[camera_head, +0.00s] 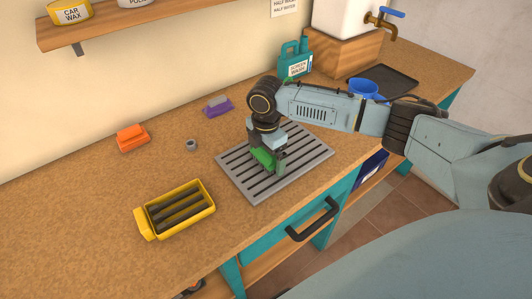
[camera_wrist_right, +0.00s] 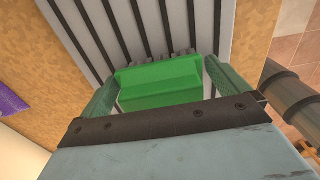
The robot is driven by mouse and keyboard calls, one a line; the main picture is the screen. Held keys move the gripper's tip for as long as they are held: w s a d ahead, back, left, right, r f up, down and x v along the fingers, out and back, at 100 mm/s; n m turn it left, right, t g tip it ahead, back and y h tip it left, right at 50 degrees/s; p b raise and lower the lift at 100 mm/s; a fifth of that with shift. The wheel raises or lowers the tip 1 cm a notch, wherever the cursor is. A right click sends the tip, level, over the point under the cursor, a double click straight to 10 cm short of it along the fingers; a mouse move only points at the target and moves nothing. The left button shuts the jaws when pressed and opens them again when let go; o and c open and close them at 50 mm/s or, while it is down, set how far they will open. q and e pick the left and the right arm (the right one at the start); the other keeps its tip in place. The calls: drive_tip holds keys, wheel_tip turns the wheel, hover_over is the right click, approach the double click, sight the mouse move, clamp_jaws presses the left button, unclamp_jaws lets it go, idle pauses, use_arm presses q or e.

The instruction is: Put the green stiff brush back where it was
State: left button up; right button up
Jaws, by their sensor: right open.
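The green stiff brush (camera_head: 262,158) stands on the grey slotted rack (camera_head: 238,184) on the workbench. In the right wrist view the green block of the brush (camera_wrist_right: 160,86) lies between my two fingers, with dark bristles at its far edge over the slats (camera_wrist_right: 205,22). My right gripper (camera_head: 267,163) is over the rack, pointing down around the brush. Its jaws (camera_wrist_right: 160,88) are open, one finger on each side of the block. Whether a finger touches the brush I cannot tell. My left gripper is not in view.
A yellow tray (camera_head: 208,212) with dark bars stands left of the rack. An orange brush (camera_head: 131,138), a purple brush (camera_head: 218,106) and a small grey ring (camera_head: 191,145) lie behind.

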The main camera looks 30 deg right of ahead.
wheel_tip(320, 180, up, 12)
drive_tip(key=shift+r+p, duration=0.15)
drive_tip(key=shift+p, duration=0.6)
